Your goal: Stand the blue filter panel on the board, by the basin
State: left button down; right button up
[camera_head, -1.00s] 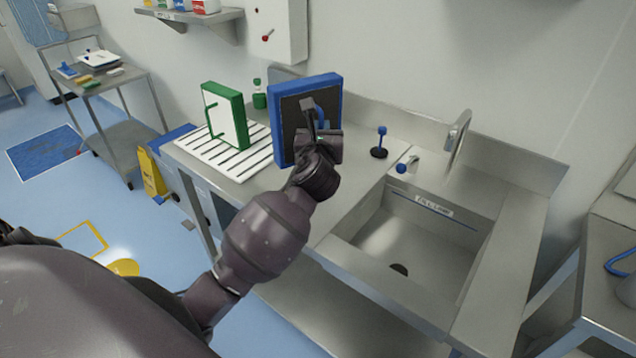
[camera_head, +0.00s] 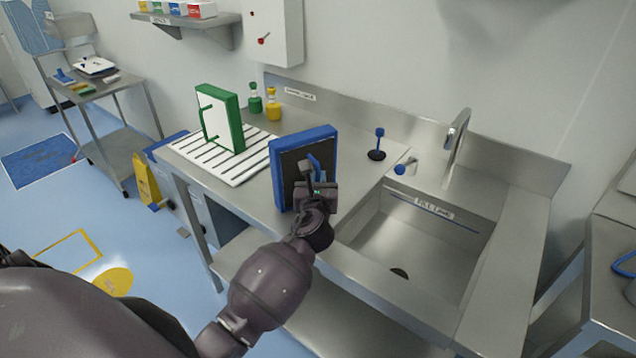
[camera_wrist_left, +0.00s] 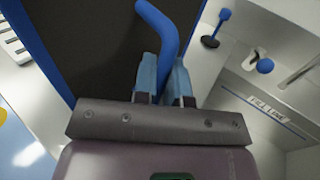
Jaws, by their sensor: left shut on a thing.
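The blue filter panel (camera_head: 288,172) has a blue frame and a dark face. It is upright over the counter's front part, left of the basin (camera_head: 414,242). My left gripper (camera_head: 318,184) is shut on its blue handle (camera_head: 316,166); the panel and the handle (camera_wrist_left: 163,35) also show in the left wrist view. I cannot tell whether its lower edge touches the counter. The white slatted board (camera_head: 187,150) lies on the counter to the left, with a green-framed panel (camera_head: 222,118) standing on it. The panel is right of and nearer than the board's visible slats. My right gripper is out of view.
A green bottle (camera_head: 255,104) and a yellow bottle (camera_head: 273,106) stand behind the board. A blue-topped upright knob (camera_head: 378,147) and a tap (camera_head: 456,145) stand by the basin. Bare counter (camera_head: 250,192) lies between the board and the panel.

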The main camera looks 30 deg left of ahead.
pick_arm(q)
jog(key=c, duration=1.6)
grip_release()
jog(key=shift+f, duration=0.15)
jog(key=shift+c, duration=0.2)
jog(key=o, duration=0.5)
jog(key=shift+c, duration=0.2)
jog(key=shift+r, duration=0.25)
jog(key=v, duration=1.2)
jog(key=s+d+f+n+g+h, duration=0.1)
jog(key=s+f+n+h, duration=0.3)
jog(key=s+f+n, duration=0.5)
jog(key=s+f+n+g+h, duration=0.2)
jog(key=s+f+n, duration=0.7)
jog(key=n, duration=1.1)
jog(key=shift+d+f+g+h, duration=0.4)
jog(key=shift+f+h, duration=0.25)
jog(key=shift+h, duration=0.75)
jog(key=shift+w, duration=0.1)
